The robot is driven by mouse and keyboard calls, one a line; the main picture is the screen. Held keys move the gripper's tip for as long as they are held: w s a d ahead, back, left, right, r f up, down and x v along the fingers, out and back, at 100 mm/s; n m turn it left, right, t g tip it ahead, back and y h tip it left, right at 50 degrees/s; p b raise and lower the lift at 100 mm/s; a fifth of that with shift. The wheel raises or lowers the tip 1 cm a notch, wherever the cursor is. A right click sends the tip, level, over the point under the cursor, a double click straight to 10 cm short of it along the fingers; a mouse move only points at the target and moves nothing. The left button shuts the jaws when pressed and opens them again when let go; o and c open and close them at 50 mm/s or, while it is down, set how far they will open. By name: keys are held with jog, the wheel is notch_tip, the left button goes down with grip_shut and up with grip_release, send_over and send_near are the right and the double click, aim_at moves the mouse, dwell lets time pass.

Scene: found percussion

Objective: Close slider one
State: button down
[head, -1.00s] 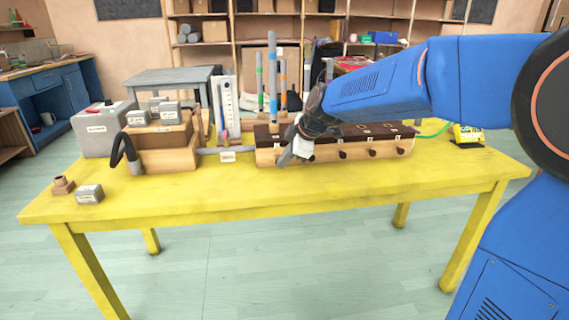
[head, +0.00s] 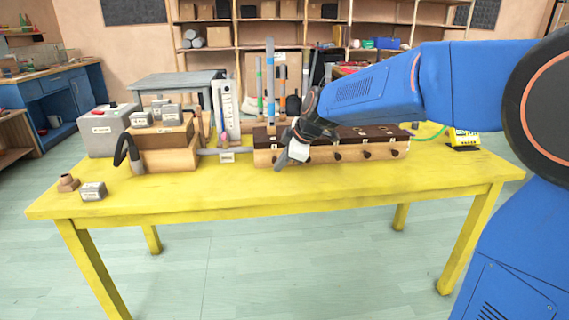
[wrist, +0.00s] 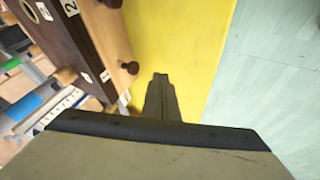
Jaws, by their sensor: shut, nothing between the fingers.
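A long wooden box with a dark top (head: 385,150) stands on the yellow table, with dark round knobs along its front. In the wrist view its dark top carries small white labels; one reads 2 (wrist: 70,7). The knob nearest the gripper (wrist: 130,68) stands out from the front face, beside a label too slanted to read surely. My gripper (head: 279,164) is shut and empty in front of the box's left end. In the wrist view its fingertips (wrist: 160,77) are over bare table, apart from that knob. The gripper hides part of the box front in the head view.
Upright tubes (head: 270,85) rise behind the box's left end. A grey pipe with a label (head: 227,156) lies left of it, beside a wooden block stack (head: 165,158). A yellow device (head: 463,138) stands at the right.

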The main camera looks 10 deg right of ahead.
jog(key=v, duration=0.9)
jog(key=s+d+f+m+h, duration=0.1)
jog(key=s+d+f+m, duration=0.3)
jog(key=s, duration=0.7)
jog(key=s+d+f+m+h, duration=0.2)
jog(key=s+d+f+m, duration=0.3)
jog(key=s, duration=0.7)
jog(key=s+d+f+m+g+h, duration=0.1)
jog(key=s+d+f+m, duration=0.4)
jog(key=s, duration=0.6)
jog(key=shift+s+d+f+m, duration=0.25)
jog(key=shift+d+m, duration=0.6)
jog(key=shift+m, duration=0.35)
